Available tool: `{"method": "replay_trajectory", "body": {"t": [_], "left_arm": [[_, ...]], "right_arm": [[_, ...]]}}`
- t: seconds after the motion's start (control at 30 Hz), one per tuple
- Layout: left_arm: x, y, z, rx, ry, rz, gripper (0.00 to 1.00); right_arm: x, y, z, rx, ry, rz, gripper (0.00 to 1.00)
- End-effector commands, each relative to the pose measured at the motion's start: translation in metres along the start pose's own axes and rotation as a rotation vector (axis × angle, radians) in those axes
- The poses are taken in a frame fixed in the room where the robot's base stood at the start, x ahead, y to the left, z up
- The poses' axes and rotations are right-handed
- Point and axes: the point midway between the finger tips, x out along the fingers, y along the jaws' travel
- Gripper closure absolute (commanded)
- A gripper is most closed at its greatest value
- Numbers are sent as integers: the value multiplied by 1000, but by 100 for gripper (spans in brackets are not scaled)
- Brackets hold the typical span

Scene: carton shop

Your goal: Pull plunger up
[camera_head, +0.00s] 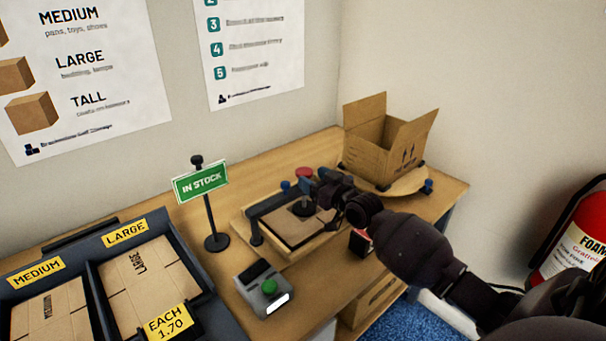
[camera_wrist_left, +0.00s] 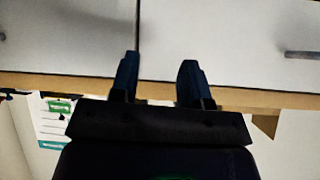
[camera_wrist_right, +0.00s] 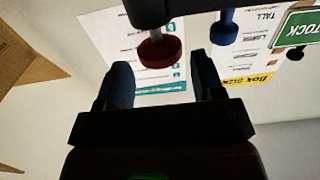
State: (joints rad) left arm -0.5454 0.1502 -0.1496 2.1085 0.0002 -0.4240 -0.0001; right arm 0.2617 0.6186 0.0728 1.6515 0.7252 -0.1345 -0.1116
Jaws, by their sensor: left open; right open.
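The plunger's red round knob (camera_head: 304,171) stands above the dark press bar (camera_head: 273,203) on the bench. In the right wrist view the red knob (camera_wrist_right: 160,53) on its pale shaft hangs from the dark bar, as that picture is upside down. My right gripper (camera_head: 311,187) is at the press, partly over it in the head view. In its wrist view the open fingers (camera_wrist_right: 163,80) point towards the red knob, which appears between and beyond their tips; contact cannot be told. My left gripper (camera_wrist_left: 157,75) is open and empty, facing pale panels, and is outside the head view.
A blue knob (camera_head: 285,186) sits beside the red one. An open carton (camera_head: 374,150) stands behind on a round wooden board. An IN STOCK sign (camera_head: 201,184), a green-button box (camera_head: 263,289) and a tray of flat cartons (camera_head: 184,250) are to the left.

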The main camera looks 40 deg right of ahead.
Motion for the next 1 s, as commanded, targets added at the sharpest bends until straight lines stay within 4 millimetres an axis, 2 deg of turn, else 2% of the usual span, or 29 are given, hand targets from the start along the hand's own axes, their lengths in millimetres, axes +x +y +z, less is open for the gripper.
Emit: {"method": "replay_trajectory", "body": {"t": [0.1,0.3,0.73,1.0], "left_arm": [[2,0,4,1,-5,1,57],[5,0,2,3,-1,2,57],[6,-2,-4,10,12,2,57],[5,-2,4,8,-5,1,57]], "right_arm": [[17,0,2,2,-2,0,38],[36,0,2,0,-1,0,38],[42,0,0,0,0,0,38],[42,0,0,0,0,0,78]]}}
